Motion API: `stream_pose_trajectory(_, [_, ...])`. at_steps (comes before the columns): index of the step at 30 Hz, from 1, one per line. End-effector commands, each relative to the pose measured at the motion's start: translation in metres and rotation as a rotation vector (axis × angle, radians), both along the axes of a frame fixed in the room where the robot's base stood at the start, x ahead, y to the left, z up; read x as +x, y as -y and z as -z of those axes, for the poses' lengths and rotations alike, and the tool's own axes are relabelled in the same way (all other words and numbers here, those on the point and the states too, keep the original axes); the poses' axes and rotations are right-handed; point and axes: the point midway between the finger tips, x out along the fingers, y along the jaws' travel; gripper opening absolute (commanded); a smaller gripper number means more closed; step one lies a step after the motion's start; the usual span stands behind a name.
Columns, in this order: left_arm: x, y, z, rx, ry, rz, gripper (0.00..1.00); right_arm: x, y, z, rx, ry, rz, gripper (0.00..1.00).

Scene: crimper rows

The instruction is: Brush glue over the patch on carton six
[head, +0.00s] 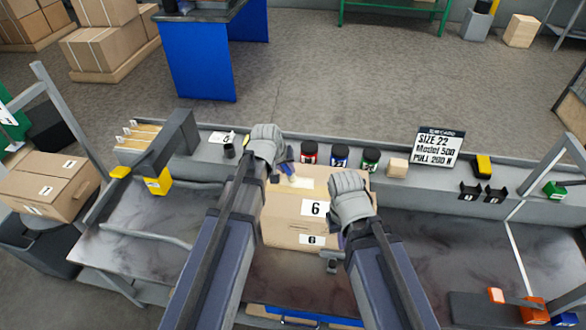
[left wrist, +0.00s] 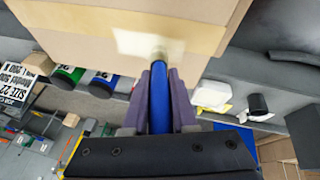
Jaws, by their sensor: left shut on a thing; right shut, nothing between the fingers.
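Carton six (head: 285,228), a cardboard box labelled 6, stands on the workbench in front of me. A pale patch (head: 301,183) lies on its top near the far side; it also shows in the left wrist view (left wrist: 136,43). My left gripper (head: 285,167) is shut on a blue-handled brush (left wrist: 160,98) above the carton's far left. The brush's tip meets the patch in the left wrist view; whether it touches cannot be told. My right gripper (head: 342,240) is shut and empty at the carton's right side, its fingers mostly hidden.
Jars with red (head: 309,153), blue (head: 340,155) and green (head: 371,159) labels stand on the ledge behind the carton. A small box (head: 398,168) and a sign (head: 440,147) stand further right. A yellow bin (head: 158,181) is left.

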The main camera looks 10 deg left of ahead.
Motion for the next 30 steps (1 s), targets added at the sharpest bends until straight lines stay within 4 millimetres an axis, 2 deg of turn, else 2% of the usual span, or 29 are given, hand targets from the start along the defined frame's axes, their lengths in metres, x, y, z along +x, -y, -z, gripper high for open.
stream_pose_trajectory(8, [0.000, -0.005, 0.000, 0.003, -0.002, 0.000, 0.00, 0.000, 0.000, 0.000, 0.000, 0.000, 0.000, 0.00])
stream_pose_trajectory(21, [0.000, -0.038, -0.002, 0.002, -0.001, -0.001, 0.00, 0.000, 0.000, -0.002, 0.000, 0.000, 0.000, 0.00])
stream_pose_trajectory(30, [0.000, -0.038, -0.002, 0.001, -0.001, 0.001, 0.00, 0.000, 0.000, -0.002, 0.000, 0.000, 0.000, 0.00])
